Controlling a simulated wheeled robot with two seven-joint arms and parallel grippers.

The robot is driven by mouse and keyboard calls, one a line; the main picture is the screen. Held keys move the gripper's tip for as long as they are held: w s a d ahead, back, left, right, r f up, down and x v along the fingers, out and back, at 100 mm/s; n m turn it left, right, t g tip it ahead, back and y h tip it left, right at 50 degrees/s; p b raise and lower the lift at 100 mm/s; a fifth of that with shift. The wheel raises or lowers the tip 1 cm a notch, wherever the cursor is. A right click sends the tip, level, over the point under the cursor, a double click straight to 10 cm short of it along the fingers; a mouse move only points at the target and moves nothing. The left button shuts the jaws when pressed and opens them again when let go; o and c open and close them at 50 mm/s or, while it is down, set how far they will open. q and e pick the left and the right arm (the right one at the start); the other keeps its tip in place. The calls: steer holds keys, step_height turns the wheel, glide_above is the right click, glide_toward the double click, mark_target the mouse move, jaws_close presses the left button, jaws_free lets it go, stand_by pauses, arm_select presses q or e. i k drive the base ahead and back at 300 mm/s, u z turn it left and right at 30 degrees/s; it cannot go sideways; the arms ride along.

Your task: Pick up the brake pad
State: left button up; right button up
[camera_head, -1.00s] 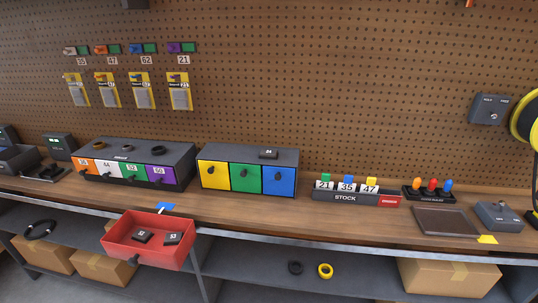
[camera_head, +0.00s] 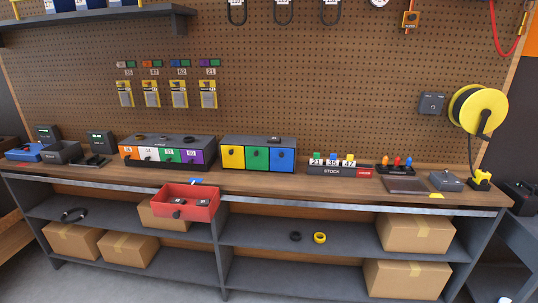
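No brake pad can be told for certain at this size. Two small dark blocks with white labels, a left one (camera_head: 177,201) and a right one (camera_head: 204,202), lie in the open red drawer (camera_head: 196,213) below the bench front edge. A similar dark labelled block (camera_head: 274,139) lies on top of the cabinet with yellow, green and blue doors (camera_head: 257,158). Neither of my grippers is in view.
The wooden bench (camera_head: 275,184) also carries a cabinet with numbered drawers (camera_head: 168,142), a stock rack (camera_head: 333,170) and a dark tray (camera_head: 405,186). The red drawer juts forward.

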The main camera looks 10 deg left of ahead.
mark_target(271, 140)
steer(key=u, duration=0.3)
steer(key=k, duration=0.1)
steer(key=z, duration=1.2)
steer(key=i, duration=0.8)
steer(key=z, duration=0.15)
